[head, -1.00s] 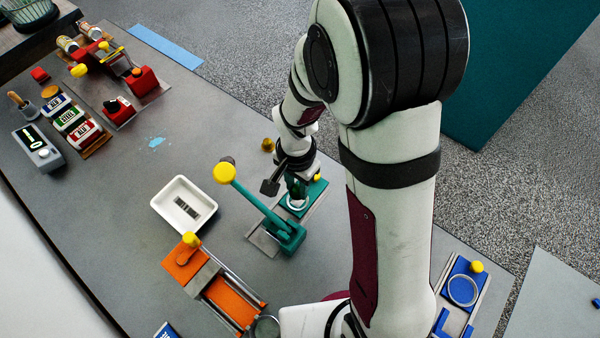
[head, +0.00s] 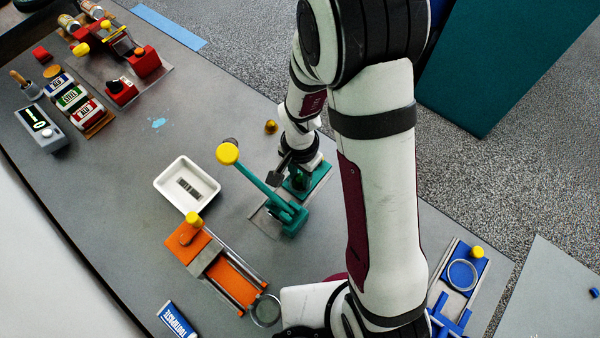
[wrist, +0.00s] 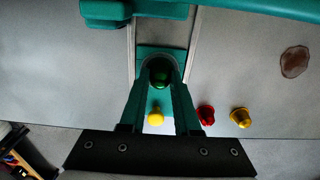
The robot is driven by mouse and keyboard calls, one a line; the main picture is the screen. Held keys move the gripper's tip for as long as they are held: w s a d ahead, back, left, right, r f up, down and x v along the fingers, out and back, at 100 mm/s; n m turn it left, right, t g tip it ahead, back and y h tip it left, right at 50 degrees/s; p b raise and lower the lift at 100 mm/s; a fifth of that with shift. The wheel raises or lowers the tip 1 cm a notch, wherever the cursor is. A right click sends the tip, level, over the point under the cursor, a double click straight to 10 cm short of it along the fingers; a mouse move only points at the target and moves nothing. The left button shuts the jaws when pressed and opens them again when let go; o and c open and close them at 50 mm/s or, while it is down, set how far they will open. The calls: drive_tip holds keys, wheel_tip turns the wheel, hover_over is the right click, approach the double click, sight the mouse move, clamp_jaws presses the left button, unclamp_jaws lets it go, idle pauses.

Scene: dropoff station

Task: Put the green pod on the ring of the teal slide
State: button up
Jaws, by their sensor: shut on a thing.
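The teal slide (head: 316,184) is mid-table in the head view, partly behind my wrist. Its teal bed (wrist: 146,53), with a yellow knob (wrist: 155,118), also shows in the wrist view. My gripper (wrist: 160,64) is shut on the green pod (wrist: 160,77), which sits between the fingertips, over the slide's bed. In the head view my gripper (head: 299,180) is low at the slide, and the pod is hard to make out. The slide's ring is hidden around the pod and fingers, so I cannot tell whether the pod touches it.
A teal lever (head: 262,188) with a yellow knob stands close left of my gripper. A white tray (head: 170,187) and an orange slide (head: 235,283) lie further left. A blue slide (head: 464,258) is at right. Red (wrist: 205,115) and yellow (wrist: 240,118) pieces stand beside the teal slide.

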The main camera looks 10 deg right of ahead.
drive_tip(key=o, duration=1)
wheel_tip(320, 180, up, 6)
drive_tip(key=shift+r, duration=0.5)
